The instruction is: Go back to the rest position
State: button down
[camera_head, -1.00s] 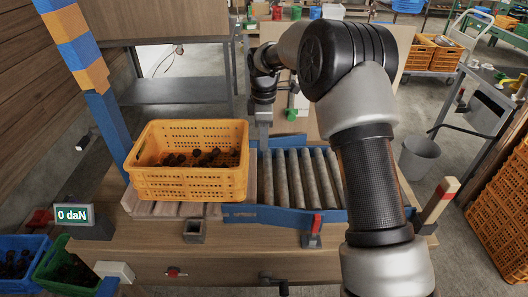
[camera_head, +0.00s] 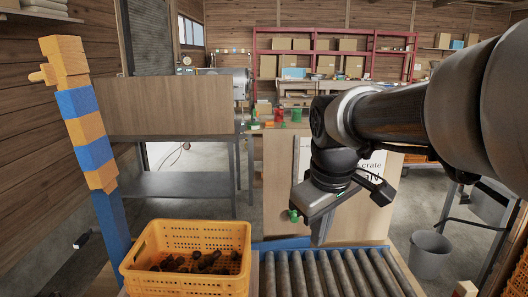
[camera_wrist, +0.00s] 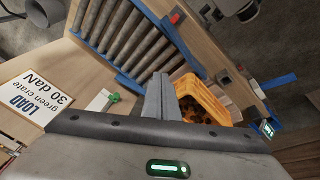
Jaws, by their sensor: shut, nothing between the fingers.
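My gripper (camera_head: 322,230) is raised above the far end of the roller conveyor in the head view, pointing down, right of the orange crate. In the wrist view its two fingers (camera_wrist: 158,97) are together with nothing between them. The orange crate (camera_head: 185,284) stands at the bottom left of the head view with dark chestnuts in it.
The roller conveyor (camera_head: 330,275) lies right of the crate. A green knob (camera_wrist: 114,97) on a white lever and a "LOAD green crate 30 daN" sign (camera_wrist: 30,98) are near my gripper. A striped blue and orange post (camera_head: 85,130) stands left. A grey bin (camera_head: 430,252) stands right.

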jog(key=s+d+f+m+t, duration=0.25)
jog(key=s+m, duration=0.35)
jog(key=s, duration=0.8)
notch_tip(320, 180, up, 15)
jog(key=p, duration=1.4)
jog(key=shift+d+m, duration=0.35)
jog(key=shift+m, duration=0.05)
jog(key=shift+f+g, duration=0.1)
jog(key=shift+g, duration=0.15)
